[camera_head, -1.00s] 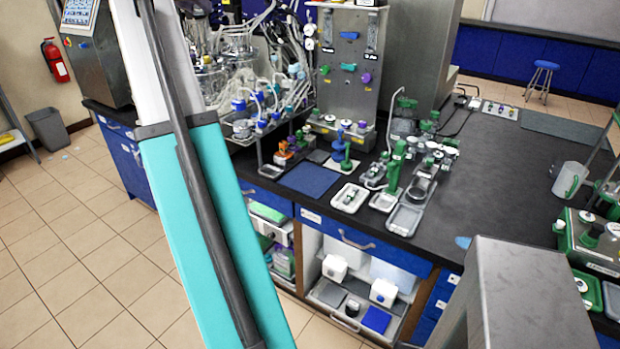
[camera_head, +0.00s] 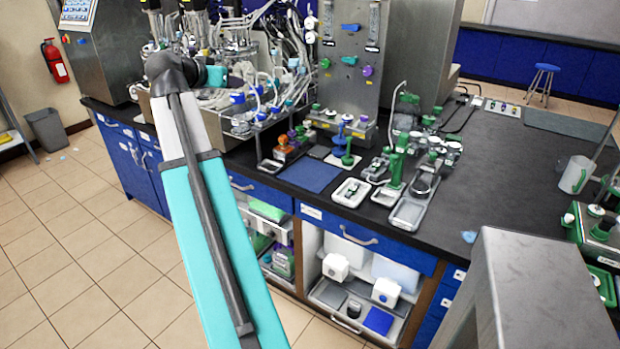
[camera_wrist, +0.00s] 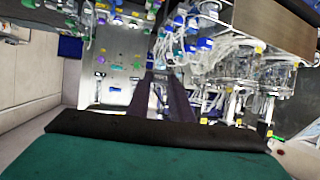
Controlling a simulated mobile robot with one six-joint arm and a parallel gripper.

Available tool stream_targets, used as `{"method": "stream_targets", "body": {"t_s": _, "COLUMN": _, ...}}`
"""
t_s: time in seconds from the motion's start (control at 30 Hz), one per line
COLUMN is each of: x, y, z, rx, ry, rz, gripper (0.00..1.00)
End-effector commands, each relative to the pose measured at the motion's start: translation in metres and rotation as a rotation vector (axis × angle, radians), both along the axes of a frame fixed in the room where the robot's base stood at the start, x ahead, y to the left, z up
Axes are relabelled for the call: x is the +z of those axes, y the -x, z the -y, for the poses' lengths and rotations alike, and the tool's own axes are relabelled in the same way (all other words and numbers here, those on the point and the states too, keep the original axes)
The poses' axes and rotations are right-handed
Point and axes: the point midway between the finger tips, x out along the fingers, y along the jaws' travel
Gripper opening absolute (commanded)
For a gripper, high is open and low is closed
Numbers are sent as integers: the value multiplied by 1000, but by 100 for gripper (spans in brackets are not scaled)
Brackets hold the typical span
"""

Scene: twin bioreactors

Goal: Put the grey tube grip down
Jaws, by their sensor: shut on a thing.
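My gripper (camera_wrist: 172,92) shows in the wrist view as a dark, narrow shape above the teal and black part of my arm. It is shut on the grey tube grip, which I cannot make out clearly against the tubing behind. In the head view my arm reaches up to the left bioreactor area, and the gripper is hidden among vessels and tubes. The blue mat (camera_head: 310,176) on the bench is bare. A white tray (camera_head: 351,192) with small green parts lies right of it.
Glass vessels and many loose tubes (camera_head: 290,60) crowd the space around my wrist. A steel panel with coloured valves (camera_head: 349,70) stands right of them. Green-handled tools and grey trays (camera_head: 408,212) line the bench front. The dark bench top (camera_head: 500,180) is clear farther right.

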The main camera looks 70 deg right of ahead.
Motion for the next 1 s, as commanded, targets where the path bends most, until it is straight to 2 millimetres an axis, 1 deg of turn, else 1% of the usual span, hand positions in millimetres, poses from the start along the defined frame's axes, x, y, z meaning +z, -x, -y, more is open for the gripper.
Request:
{"method": "stream_targets", "body": {"t_s": 0.03, "x": -22, "y": 2, "z": 4, "rx": -15, "ry": -2, "rz": -4, "gripper": 0}}
{"method": "stream_targets", "body": {"t_s": 0.37, "x": -128, "y": 16, "z": 28, "rx": -111, "ry": -2, "rz": -3, "gripper": 0}}
{"method": "stream_targets", "body": {"t_s": 0.4, "x": -141, "y": 18, "z": 31, "rx": -121, "ry": -2, "rz": -5, "gripper": 0}}
{"method": "stream_targets", "body": {"t_s": 0.67, "x": -225, "y": 34, "z": 43, "rx": -185, "ry": -1, "rz": -4, "gripper": 0}}
{"method": "stream_targets", "body": {"t_s": 0.7, "x": -238, "y": 37, "z": 44, "rx": -194, "ry": -2, "rz": -4, "gripper": 0}}
{"method": "stream_targets", "body": {"t_s": 0.8, "x": -269, "y": 44, "z": 47, "rx": -216, "ry": -2, "rz": -4, "gripper": 0}}
{"method": "stream_targets", "body": {"t_s": 0.9, "x": -296, "y": 50, "z": 49, "rx": -231, "ry": -1, "rz": -4, "gripper": 0}}
{"method": "stream_targets", "body": {"t_s": 1.0, "x": -316, "y": 55, "z": 50, "rx": -243, "ry": 0, "rz": -2, "gripper": 0}}
